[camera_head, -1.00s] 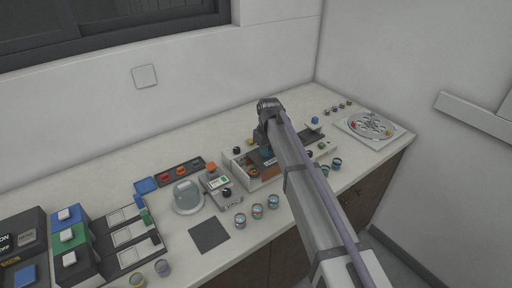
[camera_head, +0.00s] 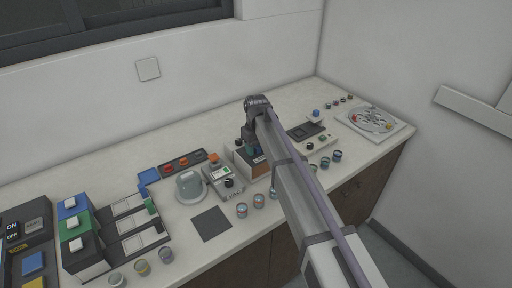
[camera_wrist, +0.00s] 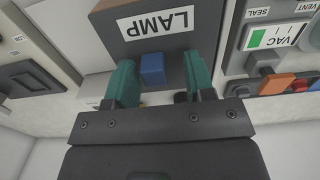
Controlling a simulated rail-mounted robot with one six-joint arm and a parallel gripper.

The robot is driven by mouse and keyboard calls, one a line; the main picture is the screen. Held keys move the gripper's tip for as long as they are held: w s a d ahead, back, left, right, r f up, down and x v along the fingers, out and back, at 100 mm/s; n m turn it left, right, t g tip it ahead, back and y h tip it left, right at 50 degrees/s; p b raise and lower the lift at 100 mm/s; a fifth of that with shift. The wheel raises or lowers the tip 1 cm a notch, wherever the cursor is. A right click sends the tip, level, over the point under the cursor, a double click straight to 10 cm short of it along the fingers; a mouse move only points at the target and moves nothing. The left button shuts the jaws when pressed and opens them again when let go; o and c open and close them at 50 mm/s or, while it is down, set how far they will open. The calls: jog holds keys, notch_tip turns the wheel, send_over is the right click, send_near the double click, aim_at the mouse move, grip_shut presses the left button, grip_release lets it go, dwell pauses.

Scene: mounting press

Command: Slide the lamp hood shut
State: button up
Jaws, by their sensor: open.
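The lamp hood (camera_wrist: 115,22) is a brown-grey block with a white "LAMP" label, upside down at the top of the wrist view. A blue tab (camera_wrist: 152,70) sticks out from it. My gripper (camera_wrist: 158,82) is open, with one teal finger on each side of the tab and gaps between. In the head view my gripper (camera_head: 250,150) is over the lamp unit, and the hood (camera_head: 259,159) shows only partly beside my arm. My arm hides the unit's right part, so I cannot tell how far the hood is shut.
A panel with a green "VAC" gauge (camera_wrist: 275,37) stands close on the right in the wrist view. A grey domed item (camera_head: 189,187) and small cups (camera_head: 242,210) stand nearby. A dark-plated unit (camera_head: 305,132) lies right of my arm. Bare counter lies behind.

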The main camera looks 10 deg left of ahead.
notch_tip(320, 180, up, 11)
jog(key=p, duration=1)
jog(key=shift+p, duration=0.4)
jog(key=shift+f, duration=0.1)
jog(key=s+d+m, duration=0.4)
jog(key=s+d, duration=0.9)
jog(key=d, duration=0.4)
jog(key=s+d+f+m+b, duration=0.1)
jog(key=s+d+m, duration=0.4)
jog(key=s+d, duration=0.8)
jog(key=d, duration=0.3)
jog(key=shift+d+f+b, duration=0.3)
jog(key=shift+d, duration=0.05)
